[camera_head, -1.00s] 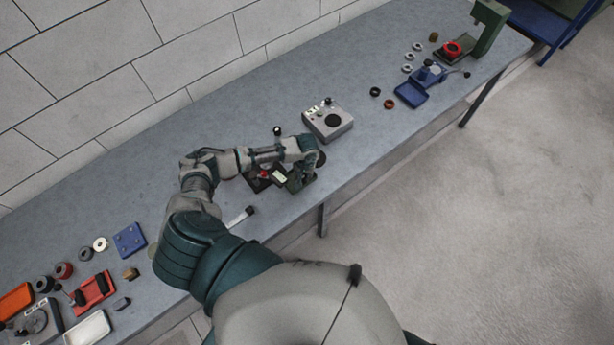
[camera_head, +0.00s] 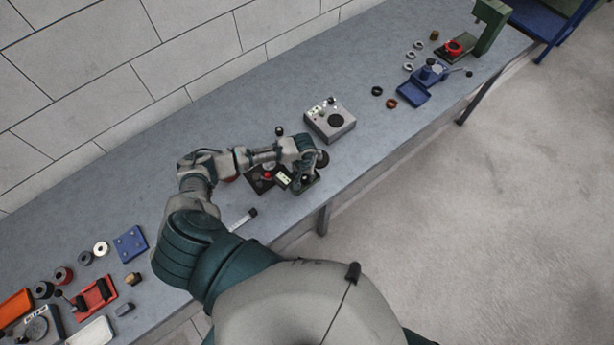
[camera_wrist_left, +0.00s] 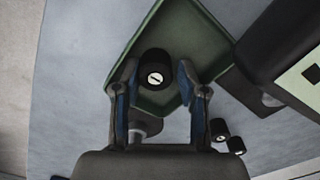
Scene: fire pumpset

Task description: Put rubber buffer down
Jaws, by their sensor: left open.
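The rubber buffer is a short black cylinder (camera_wrist_left: 155,70) with a pale slotted metal centre, standing in a green tray (camera_wrist_left: 188,32) in the left wrist view. My left gripper (camera_wrist_left: 156,78) has its two fingers spread on either side of the buffer, with gaps visible between the pads and it. In the head view, my left gripper (camera_head: 310,165) is over the green tray (camera_head: 312,181) beside a dark device with a red knob, and my arm partly covers them. My right gripper is not in view.
A grey control box (camera_head: 329,120) stands to the right on the bench. A blue tray tool (camera_head: 420,88) and several rings are farther right. Red, blue and white parts crowd the left end. Two small black cylinders (camera_wrist_left: 227,138) lie near the tray. Bare bench lies behind my arm.

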